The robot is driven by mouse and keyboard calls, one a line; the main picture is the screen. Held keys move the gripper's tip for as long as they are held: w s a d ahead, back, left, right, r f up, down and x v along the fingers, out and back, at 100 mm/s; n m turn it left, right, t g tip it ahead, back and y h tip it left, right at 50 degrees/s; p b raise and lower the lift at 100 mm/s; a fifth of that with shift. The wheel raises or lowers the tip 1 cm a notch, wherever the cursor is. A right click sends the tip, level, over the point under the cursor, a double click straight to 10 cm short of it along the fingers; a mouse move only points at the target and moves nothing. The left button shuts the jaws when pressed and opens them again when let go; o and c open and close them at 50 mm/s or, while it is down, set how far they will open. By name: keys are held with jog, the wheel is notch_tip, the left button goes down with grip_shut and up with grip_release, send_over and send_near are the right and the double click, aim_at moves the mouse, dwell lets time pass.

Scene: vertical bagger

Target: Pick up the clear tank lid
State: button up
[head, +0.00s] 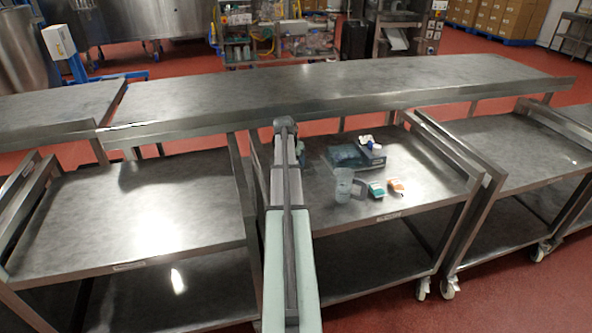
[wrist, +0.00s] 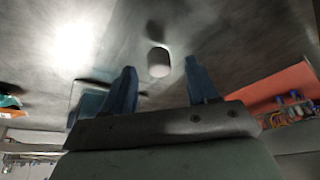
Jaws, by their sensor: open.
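In the wrist view my gripper (wrist: 160,66) is open, with its two blue fingers apart. A short grey cylinder, like a knob (wrist: 158,64), shows in the gap between the fingertips; I cannot tell whether it touches them. A faint clear, straight-edged sheet (wrist: 86,92) shows beside the left finger, partly hidden by it. It may be the clear tank lid. In the head view a bluish see-through flat thing (head: 345,156) lies on the cart top just right of my arm. My arm hides most of my gripper there.
A long steel table (head: 330,85) stands behind. The cart's right side is clear.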

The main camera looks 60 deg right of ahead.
jog(key=shift+d+f, duration=0.25)
jog(key=shift+f, duration=0.4)
grip_shut()
